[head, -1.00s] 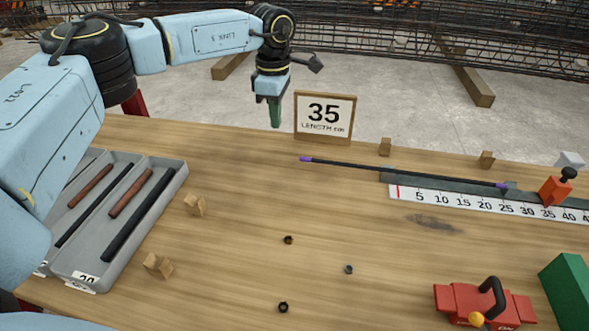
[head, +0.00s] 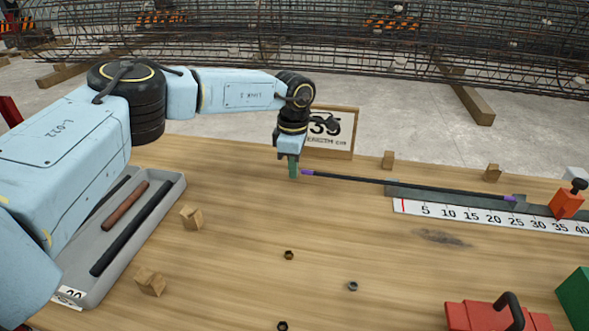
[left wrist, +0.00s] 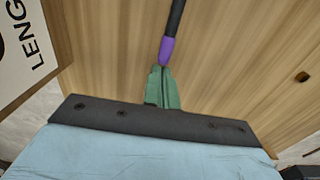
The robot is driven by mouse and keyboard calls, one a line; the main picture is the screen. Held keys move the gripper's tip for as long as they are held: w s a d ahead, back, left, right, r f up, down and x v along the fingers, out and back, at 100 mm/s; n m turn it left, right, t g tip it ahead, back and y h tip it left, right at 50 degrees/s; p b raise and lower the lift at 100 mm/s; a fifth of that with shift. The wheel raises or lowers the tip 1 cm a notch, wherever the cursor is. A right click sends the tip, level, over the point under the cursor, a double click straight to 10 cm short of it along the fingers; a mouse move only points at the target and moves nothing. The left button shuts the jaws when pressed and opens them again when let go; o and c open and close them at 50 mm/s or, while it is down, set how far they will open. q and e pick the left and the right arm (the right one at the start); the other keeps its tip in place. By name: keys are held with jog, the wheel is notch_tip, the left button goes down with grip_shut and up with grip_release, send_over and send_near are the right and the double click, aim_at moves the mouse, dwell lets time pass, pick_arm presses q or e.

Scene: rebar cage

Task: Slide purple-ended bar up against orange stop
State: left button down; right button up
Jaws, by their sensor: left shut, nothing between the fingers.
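A thin black bar with purple ends (head: 400,184) lies along the table, its right part on the grey rail above the ruler (head: 500,217). Its right purple end is a short way left of the orange stop (head: 566,201), with a gap between them. My left gripper (head: 293,172) is shut and empty, its green fingers at the bar's left purple end. In the left wrist view the fingers (left wrist: 163,88) are right at the purple tip (left wrist: 167,50); I cannot tell if they touch. My right gripper is not in view.
A sign reading 35 (head: 345,133) stands behind my left gripper. A grey tray with bars (head: 172,195) is at the left. Wooden blocks (head: 191,217), small nuts (head: 289,255) and a red tool (head: 485,316) lie on the table. The middle is mostly clear.

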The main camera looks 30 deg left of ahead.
aim_at(337, 175)
pick_arm(q)
jog(key=shift+d, duration=0.15)
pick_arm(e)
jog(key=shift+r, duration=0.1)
pick_arm(q)
jog(key=d, duration=0.2)
jog(key=w+d+p, duration=0.1)
jog(key=d, duration=0.2)
jog(key=shift+w+r, duration=0.1)
jog(key=d, duration=0.1)
jog(key=w+d, duration=0.1)
jog(key=d, duration=0.1)
jog(key=shift+w+d, duration=0.15)
jog(key=shift+d, duration=0.65)
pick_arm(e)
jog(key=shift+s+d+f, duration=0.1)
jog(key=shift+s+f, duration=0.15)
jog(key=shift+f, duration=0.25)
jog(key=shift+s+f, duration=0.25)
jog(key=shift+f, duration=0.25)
